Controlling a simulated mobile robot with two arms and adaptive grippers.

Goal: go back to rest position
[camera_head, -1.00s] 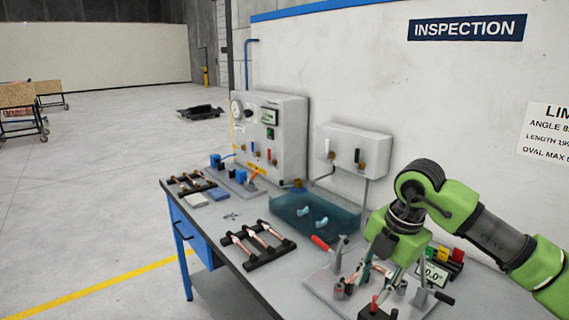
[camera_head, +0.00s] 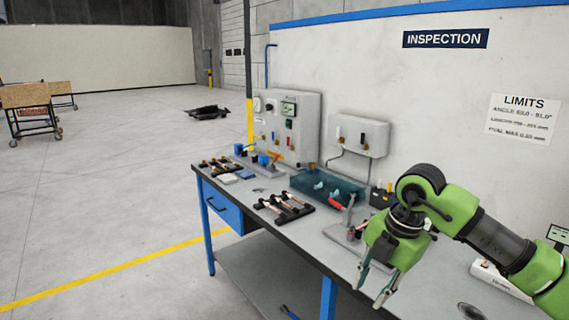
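My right gripper (camera_head: 376,285) is in the lower right of the head view, at the end of the green arm. Its two fingers point down and are spread apart with nothing visible between them. It hangs in front of the inspection bench (camera_head: 262,224), over its near edge. It partly hides the fixture with the red-handled clamp (camera_head: 337,205). A rack of copper tubes (camera_head: 284,208) lies on the bench to the left of the gripper, apart from it. My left gripper is not in view.
A teal tray (camera_head: 327,186) and a grey test cabinet (camera_head: 290,125) stand along the back of the bench. A second rack (camera_head: 219,164) lies near its far end. A white cylinder (camera_head: 500,280) lies at right.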

